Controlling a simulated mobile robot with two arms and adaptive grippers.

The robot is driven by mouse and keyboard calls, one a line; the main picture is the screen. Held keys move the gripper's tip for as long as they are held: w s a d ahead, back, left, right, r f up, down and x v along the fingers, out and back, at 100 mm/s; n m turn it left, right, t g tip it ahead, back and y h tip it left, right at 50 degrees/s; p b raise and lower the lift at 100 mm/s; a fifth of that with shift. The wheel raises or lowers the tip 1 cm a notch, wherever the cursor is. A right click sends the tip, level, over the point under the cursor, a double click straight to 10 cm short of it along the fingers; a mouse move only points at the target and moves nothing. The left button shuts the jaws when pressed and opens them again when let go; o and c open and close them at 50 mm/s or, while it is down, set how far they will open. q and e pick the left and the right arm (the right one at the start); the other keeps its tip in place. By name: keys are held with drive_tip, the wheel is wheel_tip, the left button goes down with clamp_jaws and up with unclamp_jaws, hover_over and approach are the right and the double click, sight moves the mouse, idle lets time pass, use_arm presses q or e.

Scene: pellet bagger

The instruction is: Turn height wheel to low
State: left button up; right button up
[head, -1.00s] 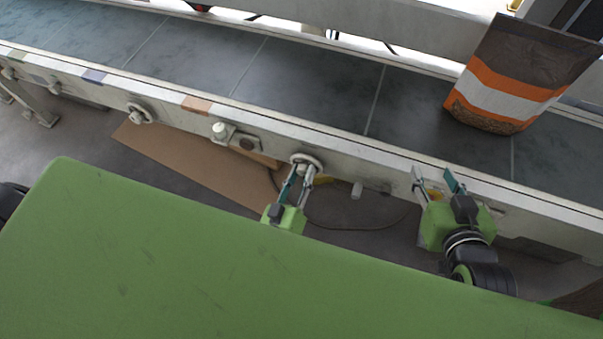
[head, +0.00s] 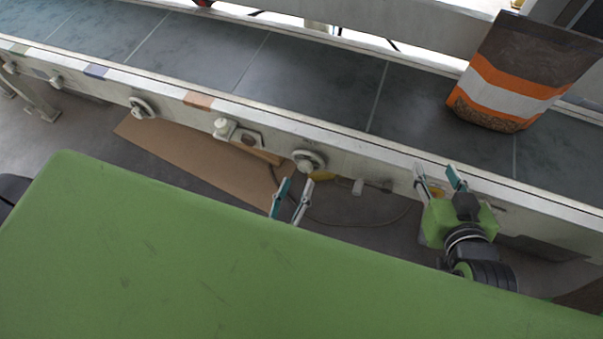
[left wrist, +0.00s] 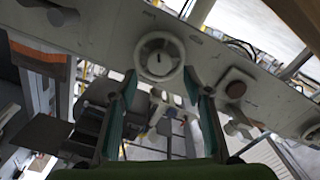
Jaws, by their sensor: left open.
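A round pale wheel with a raised hub (head: 308,162) sits on the conveyor's side rail, and it also shows in the left wrist view (left wrist: 160,57). I cannot read any height mark on it. My left gripper (head: 293,184) is just below the wheel in the head view, open and empty. In the left wrist view its fingers (left wrist: 163,84) are spread, their tips below and to either side of the wheel, apart from it. My right gripper (head: 438,174) is open by the rail further right. My green body hides the left gripper's base.
A similar wheel (head: 142,108) and a plate with a dark round button (head: 249,140) are on the rail to the left. A striped bag (head: 507,85) stands on the conveyor belt (head: 310,75). Brown cardboard (head: 190,158) lies below the rail.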

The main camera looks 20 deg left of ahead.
use_arm(q)
drive_tip(key=s, duration=0.6)
drive_tip(key=shift+s, duration=0.3)
drive_tip(key=shift+a, duration=0.1)
